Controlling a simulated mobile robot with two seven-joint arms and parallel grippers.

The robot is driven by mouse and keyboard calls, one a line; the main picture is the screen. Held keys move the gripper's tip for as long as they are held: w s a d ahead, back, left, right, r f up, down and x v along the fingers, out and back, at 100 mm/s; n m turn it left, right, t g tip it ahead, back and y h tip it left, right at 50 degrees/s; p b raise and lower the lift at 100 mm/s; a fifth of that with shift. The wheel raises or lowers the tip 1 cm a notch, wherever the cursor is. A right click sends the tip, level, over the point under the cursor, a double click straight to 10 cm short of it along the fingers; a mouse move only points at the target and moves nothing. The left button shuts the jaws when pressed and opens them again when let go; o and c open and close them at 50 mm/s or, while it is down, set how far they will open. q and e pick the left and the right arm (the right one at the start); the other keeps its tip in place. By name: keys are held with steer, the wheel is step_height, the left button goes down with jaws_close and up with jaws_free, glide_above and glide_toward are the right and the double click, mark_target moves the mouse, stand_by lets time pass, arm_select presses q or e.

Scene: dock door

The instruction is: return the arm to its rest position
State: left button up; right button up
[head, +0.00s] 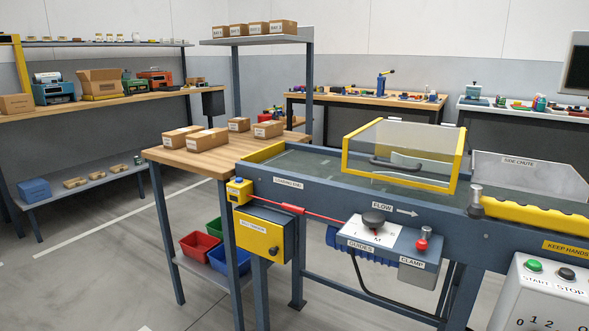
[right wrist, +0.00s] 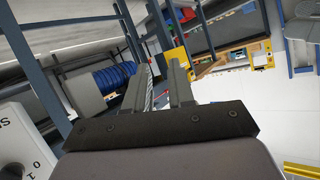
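My right gripper (right wrist: 162,75) shows only in the right wrist view. Its two dark fingers stand apart with a gap between them, and nothing is held. The wrist view is tilted, with a blue ribbed motor (right wrist: 98,80) and frame legs beyond the fingers. No part of either arm shows in the head view. My left gripper is in neither view.
The conveyor (head: 330,185) fills the right half of the head view, with a yellow-framed guard (head: 405,150) over it. A start/stop box (head: 545,295) stands at the lower right. A wooden table (head: 170,155) holds several cartons. Floor at the lower left is clear.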

arm_select(q)
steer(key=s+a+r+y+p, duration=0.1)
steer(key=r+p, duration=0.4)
steer(key=p, duration=0.5)
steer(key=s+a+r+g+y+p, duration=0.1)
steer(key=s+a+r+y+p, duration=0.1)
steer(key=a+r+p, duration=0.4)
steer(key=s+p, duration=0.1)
steer(key=p, duration=0.4)
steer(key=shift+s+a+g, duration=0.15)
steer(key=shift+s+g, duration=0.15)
arm_select(e)
steer(key=s+d+r+h, duration=0.1)
steer(key=s+d+r, duration=0.1)
steer(key=r, duration=0.3)
steer(key=s+d+r+g+h, duration=0.1)
steer(key=s+d+r+h, duration=0.1)
steer(key=d+r, duration=0.3)
steer(key=shift+s+d+r+g, duration=0.15)
steer(key=shift+s+r+g, duration=0.15)
steer(key=shift+r, duration=0.25)
